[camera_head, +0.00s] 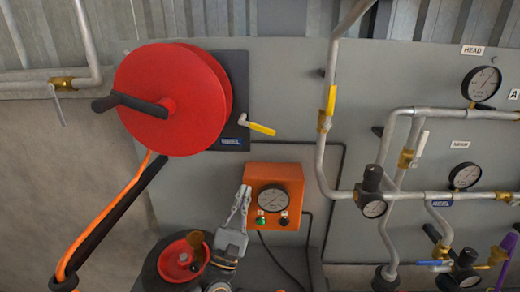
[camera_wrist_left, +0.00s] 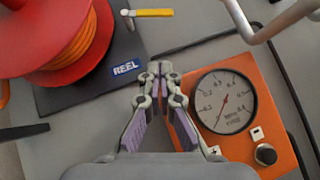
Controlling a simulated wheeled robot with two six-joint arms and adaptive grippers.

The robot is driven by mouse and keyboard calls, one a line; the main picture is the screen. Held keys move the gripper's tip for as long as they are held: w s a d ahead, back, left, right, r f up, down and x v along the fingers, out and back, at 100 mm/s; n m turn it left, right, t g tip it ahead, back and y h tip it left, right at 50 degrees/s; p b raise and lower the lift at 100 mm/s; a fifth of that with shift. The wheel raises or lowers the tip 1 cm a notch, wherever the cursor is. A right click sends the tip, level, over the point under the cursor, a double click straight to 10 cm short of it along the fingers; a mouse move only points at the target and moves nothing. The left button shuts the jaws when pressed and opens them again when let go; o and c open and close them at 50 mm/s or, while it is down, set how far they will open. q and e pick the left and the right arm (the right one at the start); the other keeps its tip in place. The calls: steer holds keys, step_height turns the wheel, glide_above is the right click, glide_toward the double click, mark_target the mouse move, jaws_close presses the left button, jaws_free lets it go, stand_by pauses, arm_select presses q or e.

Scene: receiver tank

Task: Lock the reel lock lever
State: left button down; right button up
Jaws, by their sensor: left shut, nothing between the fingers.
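The reel lock lever has a yellow handle (camera_head: 261,129) on a small metal pivot at the right edge of the dark reel plate. It points right and slightly down in the head view. In the left wrist view the lever (camera_wrist_left: 152,12) lies nearly level near the top edge. My left gripper (camera_head: 243,192) is below the lever and apart from it, in front of the orange gauge box's left edge. In the left wrist view its fingertips (camera_wrist_left: 159,70) are together with nothing between them. My right gripper is in neither view.
The red hose reel (camera_head: 190,85) with a black crank (camera_head: 130,103) is left of the lever. The orange gauge box (camera_head: 291,181) is below it. A grey pipe with a yellow handle (camera_head: 331,99) stands to the right. Bare grey panel lies between lever and box.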

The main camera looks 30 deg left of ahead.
mark_target(262, 129)
arm_select(q)
steer(key=p+x, duration=0.4)
steer(key=x, duration=0.5)
steer(key=shift+w+r, duration=0.1)
steer(key=shift+r, duration=0.1)
steer(key=r, duration=0.1)
steer(key=w+r+p, duration=0.1)
steer(key=r+p, duration=0.1)
steer(key=shift+w+d+r, duration=0.1)
steer(key=shift+w+d, duration=0.1)
steer(key=shift+d, duration=0.1)
steer(key=shift+d+r+p, duration=0.25)
steer(key=shift+r+p, duration=0.15)
steer(key=shift+p, duration=0.05)
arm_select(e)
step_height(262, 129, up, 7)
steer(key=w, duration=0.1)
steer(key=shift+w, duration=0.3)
arm_select(q)
steer(key=shift+w+f, duration=0.1)
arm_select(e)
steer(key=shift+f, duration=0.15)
